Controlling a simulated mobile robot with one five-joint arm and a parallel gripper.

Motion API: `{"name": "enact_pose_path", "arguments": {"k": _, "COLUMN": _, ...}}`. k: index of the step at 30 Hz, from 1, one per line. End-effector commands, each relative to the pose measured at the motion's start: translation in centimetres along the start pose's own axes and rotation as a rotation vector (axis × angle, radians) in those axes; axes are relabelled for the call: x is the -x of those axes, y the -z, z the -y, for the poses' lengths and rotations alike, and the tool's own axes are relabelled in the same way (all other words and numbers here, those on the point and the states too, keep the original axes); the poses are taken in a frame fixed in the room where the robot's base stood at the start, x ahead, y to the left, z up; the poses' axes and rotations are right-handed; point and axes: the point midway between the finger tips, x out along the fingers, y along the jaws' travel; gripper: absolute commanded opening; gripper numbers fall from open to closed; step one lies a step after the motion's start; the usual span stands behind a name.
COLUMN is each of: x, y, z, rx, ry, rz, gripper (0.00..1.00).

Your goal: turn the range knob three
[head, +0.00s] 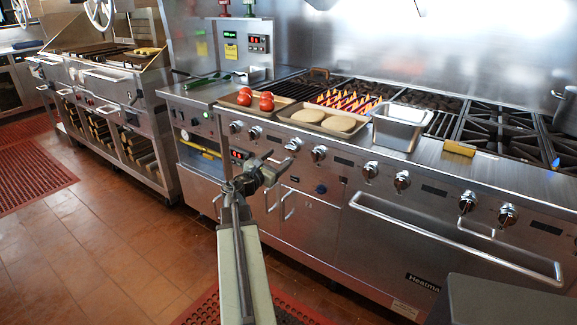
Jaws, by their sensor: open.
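The range (460,180) runs across the right half of the head view, with a row of round metal knobs along its front panel. Counting from the left, the third knob (293,144) is a bright metal one. No number is legible on the knobs, so I cannot tell which one is called three. The first knob (236,127), second knob (254,132) and fourth knob (319,153) are close by. My gripper (275,168) is open and empty, below and slightly left of the third knob in the picture. It appears apart from the knobs.
Below the knobs, oven handles (455,240) stick out from the range front. A tray with tomatoes (265,101), a tray with pale round patties (322,120) and a metal pan (400,125) stand above the panel. A grey block (510,300) fills the lower right corner. Tiled floor (110,240) is clear at left.

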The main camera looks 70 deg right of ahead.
Motion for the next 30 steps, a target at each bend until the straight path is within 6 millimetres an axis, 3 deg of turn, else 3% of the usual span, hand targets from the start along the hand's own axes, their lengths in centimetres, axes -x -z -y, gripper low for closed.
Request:
{"name": "enact_pose_path", "arguments": {"k": 8, "x": -1.4, "y": -0.3, "z": -0.1, "rx": 0.006, "ry": 0.0, "rz": 0.003, "gripper": 0.65}}
{"name": "enact_pose_path", "arguments": {"k": 18, "x": -7.2, "y": -0.2, "z": -0.2, "rx": 0.004, "ry": 0.0, "rz": 0.002, "gripper": 0.65}}
{"name": "enact_pose_path", "arguments": {"k": 27, "x": -7.8, "y": -0.2, "z": -0.1, "rx": 0.003, "ry": -0.002, "rz": 0.001, "gripper": 0.65}}
{"name": "enact_pose_path", "arguments": {"k": 30, "x": -7.7, "y": -0.2, "z": -0.2, "rx": 0.003, "ry": -0.002, "rz": 0.001, "gripper": 0.37}}
